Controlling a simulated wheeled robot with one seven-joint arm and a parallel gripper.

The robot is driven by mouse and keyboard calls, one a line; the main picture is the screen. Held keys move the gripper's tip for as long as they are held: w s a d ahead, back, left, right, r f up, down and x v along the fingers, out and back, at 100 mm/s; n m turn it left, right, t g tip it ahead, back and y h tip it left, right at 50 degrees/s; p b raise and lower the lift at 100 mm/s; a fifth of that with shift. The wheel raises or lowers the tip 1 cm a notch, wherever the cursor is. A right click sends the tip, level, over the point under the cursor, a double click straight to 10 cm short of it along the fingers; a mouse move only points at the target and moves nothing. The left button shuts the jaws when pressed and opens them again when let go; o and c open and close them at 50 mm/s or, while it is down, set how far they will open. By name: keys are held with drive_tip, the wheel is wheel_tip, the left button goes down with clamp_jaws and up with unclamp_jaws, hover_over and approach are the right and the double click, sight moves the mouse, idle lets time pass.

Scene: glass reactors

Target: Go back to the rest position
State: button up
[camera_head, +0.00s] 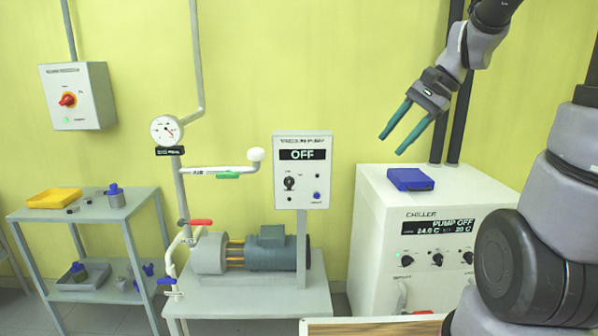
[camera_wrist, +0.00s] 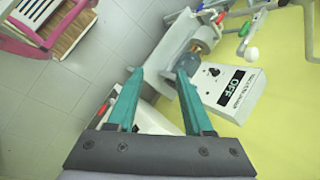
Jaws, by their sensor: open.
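My gripper (camera_head: 394,136) is raised in front of the yellow wall, above and a little left of the blue block on the chiller. Its two teal fingers are spread apart with nothing between them. In the wrist view the open fingers (camera_wrist: 160,83) point toward the vacuum pump and its control box. My arm comes in from the upper right in the head view and bends down to the gripper. The gripper touches nothing that I can see.
The white chiller (camera_head: 375,240) stands below, its display reading PUMP OFF, with a blue block (camera_head: 410,179) on top. The vacuum pump box (camera_head: 303,170) reads OFF. A gauge pipe (camera_head: 180,190) and a grey shelf (camera_head: 90,213) stand left. A pink-framed object (camera_wrist: 48,28) shows in the wrist view.

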drive_tip(key=s+d+r+n+t+h, duration=0.3)
drive_tip(key=s+r, duration=0.4)
drive_tip(key=s, duration=0.3)
drive_tip(key=n+t+h, duration=0.1)
drive_tip(key=n+t, duration=0.1)
drive_tip(key=shift+s+d+n, duration=0.2)
drive_tip(key=shift+n, duration=0.2)
drive_tip(key=shift+r, duration=0.1)
